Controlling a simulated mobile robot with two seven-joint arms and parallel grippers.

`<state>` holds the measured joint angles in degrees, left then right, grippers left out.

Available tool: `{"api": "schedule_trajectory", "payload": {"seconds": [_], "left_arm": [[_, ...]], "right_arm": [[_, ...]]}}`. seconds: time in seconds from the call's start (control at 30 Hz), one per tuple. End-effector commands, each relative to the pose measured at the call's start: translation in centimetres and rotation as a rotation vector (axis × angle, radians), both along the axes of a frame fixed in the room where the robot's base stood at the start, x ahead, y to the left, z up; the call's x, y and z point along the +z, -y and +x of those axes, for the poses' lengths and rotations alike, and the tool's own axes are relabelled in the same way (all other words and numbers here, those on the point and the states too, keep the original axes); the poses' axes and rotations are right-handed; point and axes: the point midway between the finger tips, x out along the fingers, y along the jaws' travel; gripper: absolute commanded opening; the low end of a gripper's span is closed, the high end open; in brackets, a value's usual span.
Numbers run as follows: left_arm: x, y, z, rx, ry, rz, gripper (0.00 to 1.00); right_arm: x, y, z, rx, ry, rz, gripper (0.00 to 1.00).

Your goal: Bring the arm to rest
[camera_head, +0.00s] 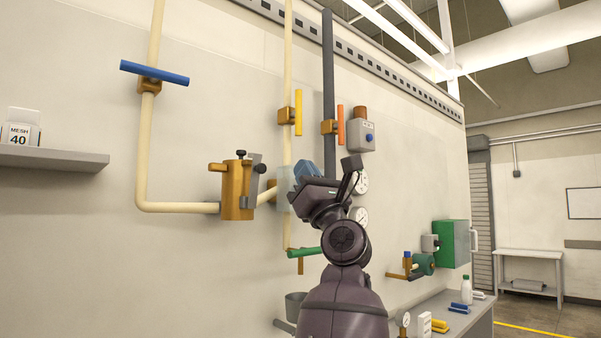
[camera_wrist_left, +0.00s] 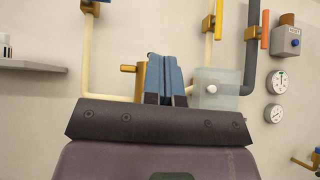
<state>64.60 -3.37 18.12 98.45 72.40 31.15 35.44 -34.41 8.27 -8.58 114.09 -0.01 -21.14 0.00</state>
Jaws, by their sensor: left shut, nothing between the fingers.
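My left arm rises from the bottom centre of the head view, bent at a dark purple joint. Its left gripper (camera_head: 303,172) points towards the pipe wall, with bluish fingers shut and empty. In the left wrist view the two fingers (camera_wrist_left: 166,68) stand side by side, pressed together. Behind them in that view are a brass valve body (camera_wrist_left: 128,82) and a clear box with a white knob (camera_wrist_left: 214,90). In the head view the brass valve body (camera_head: 236,190) is left of the gripper; the clear box is partly hidden behind it. My right gripper is not in view.
Cream pipes (camera_head: 144,150) and a dark grey pipe (camera_head: 328,90) run up the wall, with blue, yellow and orange handles. A shelf (camera_head: 60,158) juts out at left. A green box (camera_head: 452,243) and a bench (camera_head: 478,318) are at right. Open floor lies beyond the bench.

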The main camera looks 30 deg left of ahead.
Motion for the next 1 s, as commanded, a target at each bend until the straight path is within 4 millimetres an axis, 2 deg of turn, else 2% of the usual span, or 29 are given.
{"api": "schedule_trajectory", "payload": {"seconds": [0.27, 0.67, 0.83, 1.0], "left_arm": [[0.0, 0.1, 0.0, 0.0, 0.0, 0.0, 0.0], [0.0, 0.2, 0.0, 0.014, -0.014, 0.012, 0.0], [1.3, 1.9, -0.3, 0.137, -0.084, 0.183, 0.0], [3.0, 5.1, -1.7, 0.322, -0.137, 0.409, 0.0]], "right_arm": [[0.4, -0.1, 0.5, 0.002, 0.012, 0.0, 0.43], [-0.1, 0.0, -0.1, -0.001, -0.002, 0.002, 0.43], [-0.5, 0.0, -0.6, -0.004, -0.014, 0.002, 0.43], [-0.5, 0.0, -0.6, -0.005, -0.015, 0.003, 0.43]]}}
